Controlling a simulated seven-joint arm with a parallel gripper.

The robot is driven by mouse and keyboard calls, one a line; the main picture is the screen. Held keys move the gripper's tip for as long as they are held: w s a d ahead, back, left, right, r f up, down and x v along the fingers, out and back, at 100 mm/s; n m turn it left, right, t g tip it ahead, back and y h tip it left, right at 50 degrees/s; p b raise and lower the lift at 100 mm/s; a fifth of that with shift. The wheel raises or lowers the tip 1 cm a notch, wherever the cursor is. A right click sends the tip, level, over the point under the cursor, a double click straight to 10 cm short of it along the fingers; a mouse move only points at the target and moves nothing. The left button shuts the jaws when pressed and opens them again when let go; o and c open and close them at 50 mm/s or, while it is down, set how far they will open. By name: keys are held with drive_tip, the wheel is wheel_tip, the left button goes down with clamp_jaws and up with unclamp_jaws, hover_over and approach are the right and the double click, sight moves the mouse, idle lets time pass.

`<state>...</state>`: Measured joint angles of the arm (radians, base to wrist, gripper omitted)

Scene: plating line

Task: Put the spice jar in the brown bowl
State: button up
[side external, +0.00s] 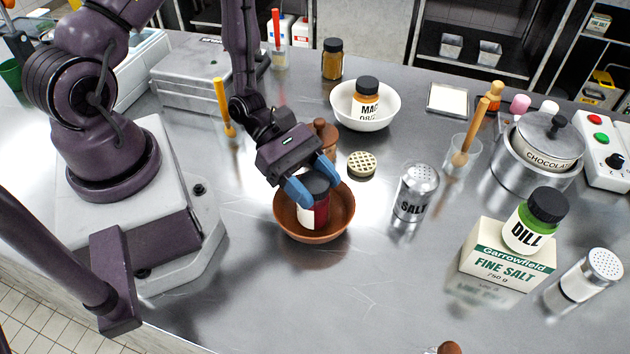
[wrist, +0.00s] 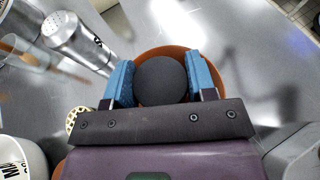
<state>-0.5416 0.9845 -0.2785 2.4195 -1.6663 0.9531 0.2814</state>
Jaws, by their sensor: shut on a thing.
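The spice jar (side external: 319,213) has a black lid, a dark red body and a white label. It is upright inside the brown bowl (side external: 346,222) in the side external view. My gripper (side external: 313,184) is shut on it with blue fingers on both sides near the lid. In the wrist view the black lid (wrist: 161,80) sits between the two blue fingers, and the brown bowl's rim (wrist: 178,53) shows behind it. Whether the jar's base touches the bowl's bottom is hidden.
A salt shaker (side external: 416,192) stands right of the bowl. A brown wooden mill (side external: 324,136) and a round perforated lid (side external: 362,164) are close behind. A white bowl (side external: 372,119) holds another black-lidded jar (side external: 366,101). A green dill jar (side external: 533,222) stands on a salt box (side external: 503,266).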

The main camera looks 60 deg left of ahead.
drive_tip(key=o, duration=1.1)
drive_tip(key=shift+f, duration=0.1)
drive_tip(key=shift+o, duration=0.2)
drive_tip(key=shift+a+r, duration=0.25)
drive_tip(key=v, duration=1.1)
drive_tip(key=s+r+m+t+y, duration=0.1)
drive_tip(key=s+r+m+y, duration=0.2)
drive_tip(key=r+m+y, duration=1)
wheel_tip(320, 180, up, 10)
drive_tip(key=m, duration=0.8)
drive_tip(key=shift+s+m, duration=0.25)
drive_tip(key=shift+m, duration=0.05)
drive_tip(key=shift+f, duration=0.1)
